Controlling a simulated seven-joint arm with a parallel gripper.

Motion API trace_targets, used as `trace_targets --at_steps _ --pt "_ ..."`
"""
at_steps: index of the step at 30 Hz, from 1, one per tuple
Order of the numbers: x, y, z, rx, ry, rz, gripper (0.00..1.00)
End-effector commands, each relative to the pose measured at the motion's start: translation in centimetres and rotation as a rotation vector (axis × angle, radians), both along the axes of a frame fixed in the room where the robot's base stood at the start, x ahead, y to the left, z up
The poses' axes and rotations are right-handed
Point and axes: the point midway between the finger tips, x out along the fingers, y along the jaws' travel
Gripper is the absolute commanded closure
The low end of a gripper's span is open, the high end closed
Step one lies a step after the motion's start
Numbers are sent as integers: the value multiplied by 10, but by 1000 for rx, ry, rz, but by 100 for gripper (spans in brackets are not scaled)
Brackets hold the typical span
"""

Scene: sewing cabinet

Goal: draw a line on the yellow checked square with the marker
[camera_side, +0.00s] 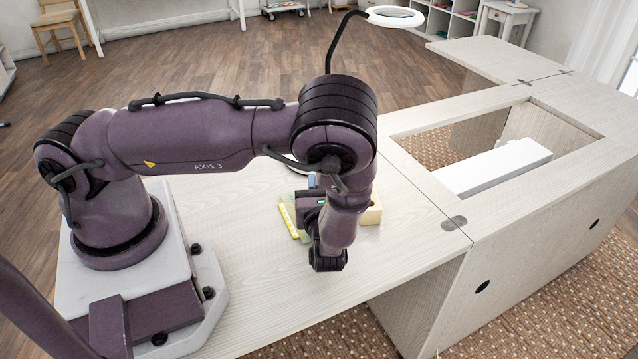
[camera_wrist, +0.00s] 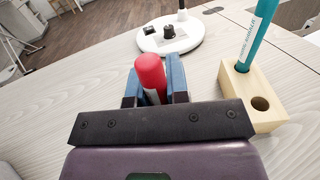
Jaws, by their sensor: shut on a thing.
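My gripper (camera_wrist: 156,88) is shut on a marker (camera_wrist: 150,72), with its blue fingers on either side. The marker's red end and a strip of its pale body show in the wrist view; its other end is hidden. In the side view my wrist hides the fingertips and the marker. A yellow strip with a pale green area beside it (camera_side: 288,221) lies on the table left of my wrist, mostly covered by it; I cannot tell whether this is the yellow checked square. No check pattern is clear.
A wooden block (camera_wrist: 238,84) stands right of my gripper, holding a teal pen (camera_wrist: 256,38) and showing one empty hole. A round white base (camera_wrist: 186,37) with dark knobs stands beyond my gripper. The cabinet has an open well with a white bar (camera_side: 495,168). The tabletop's front is clear.

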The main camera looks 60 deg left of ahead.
Motion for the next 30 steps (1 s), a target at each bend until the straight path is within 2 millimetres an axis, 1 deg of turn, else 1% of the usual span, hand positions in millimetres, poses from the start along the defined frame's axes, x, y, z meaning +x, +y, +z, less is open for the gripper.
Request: trace_targets --at_steps 18,30 --pt "0 0 -4 0 0 0 100" --pt "0 8 -4 0 1 1 100"
